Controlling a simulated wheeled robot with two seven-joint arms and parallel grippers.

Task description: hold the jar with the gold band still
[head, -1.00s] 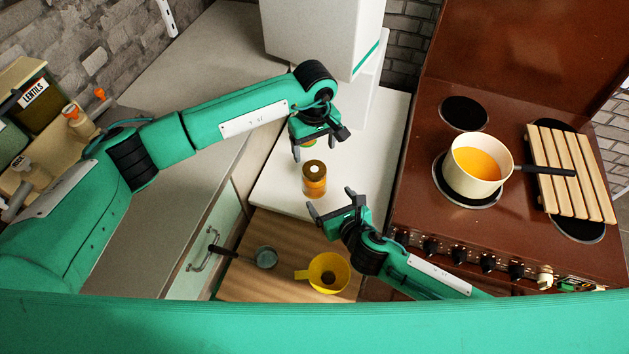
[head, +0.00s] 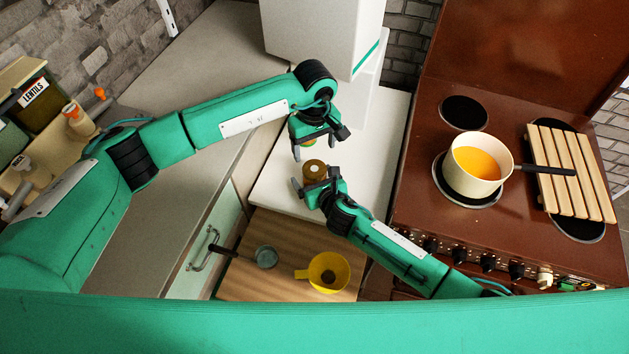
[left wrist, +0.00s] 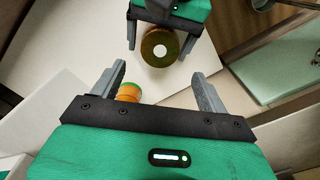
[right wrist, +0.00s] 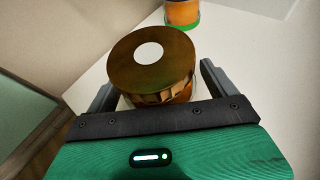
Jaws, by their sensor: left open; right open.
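The jar with the gold band (head: 314,169) stands upright on the white counter, with a wide brown lid and a white dot on top. In the right wrist view its lid (right wrist: 150,62) shows large, with a gold band under it. My right gripper (head: 315,182) is open, with its fingers on either side of this jar; contact cannot be told. My left gripper (head: 316,149) is open, farther back above the counter. A second jar, orange with a green band (left wrist: 130,92), stands between the left fingers, apart from the first jar. It is mostly hidden in the head view.
To the right, a cream pot (head: 474,170) of orange liquid and a slatted wooden rack (head: 570,175) are on the brown stove (head: 415,215).

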